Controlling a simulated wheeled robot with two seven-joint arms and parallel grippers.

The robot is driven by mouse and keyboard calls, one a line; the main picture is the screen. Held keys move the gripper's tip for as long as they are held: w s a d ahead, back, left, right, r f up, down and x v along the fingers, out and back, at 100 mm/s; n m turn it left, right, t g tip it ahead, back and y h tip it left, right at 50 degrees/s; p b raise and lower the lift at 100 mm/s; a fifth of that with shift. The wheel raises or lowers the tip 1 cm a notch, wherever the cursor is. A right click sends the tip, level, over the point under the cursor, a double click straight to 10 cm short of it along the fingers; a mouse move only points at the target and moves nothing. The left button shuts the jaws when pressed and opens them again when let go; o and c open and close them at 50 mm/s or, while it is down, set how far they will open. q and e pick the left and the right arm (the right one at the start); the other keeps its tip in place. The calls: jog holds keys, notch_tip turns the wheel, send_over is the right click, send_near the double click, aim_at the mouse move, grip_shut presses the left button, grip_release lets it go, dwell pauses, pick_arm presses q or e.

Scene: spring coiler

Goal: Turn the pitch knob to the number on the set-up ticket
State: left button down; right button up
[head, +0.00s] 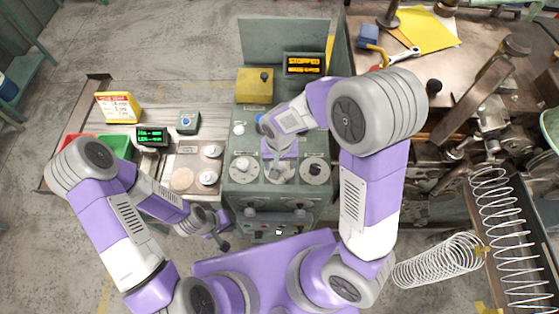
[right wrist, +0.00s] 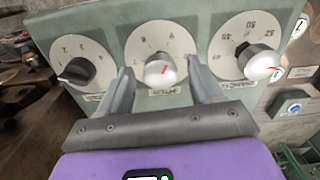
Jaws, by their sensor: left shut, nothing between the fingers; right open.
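The pitch knob (right wrist: 160,70) is a silver knob with a red mark on a pale numbered dial, the middle of three in the right wrist view, where it appears upside down. The number it points to cannot be read for sure. My right gripper (right wrist: 159,76) is open, one finger on each side of this knob, with a gap on both sides. In the head view my right gripper (head: 279,172) mostly hides the middle dial. The set-up ticket (head: 118,107) stands in a yellow holder at left; its small print is unreadable. My left gripper (head: 225,245) is shut and empty near the machine's lower left.
A black knob (right wrist: 77,70) and another silver knob (right wrist: 262,62) flank the pitch dial closely. The display (head: 304,64) reads STOPPED. A green readout (head: 152,136), red and green bins and round pieces occupy the left bench. Wire springs (head: 440,260) lie at right.

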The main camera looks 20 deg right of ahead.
jog(key=c, duration=1.1)
jog(key=shift+o, duration=0.2)
jog(key=shift+n, duration=0.3)
jog(key=n+b, duration=0.1)
jog(key=n, duration=1)
jog(key=shift+b, duration=0.35)
jog(key=o, duration=1.1)
jog(key=shift+c, duration=0.2)
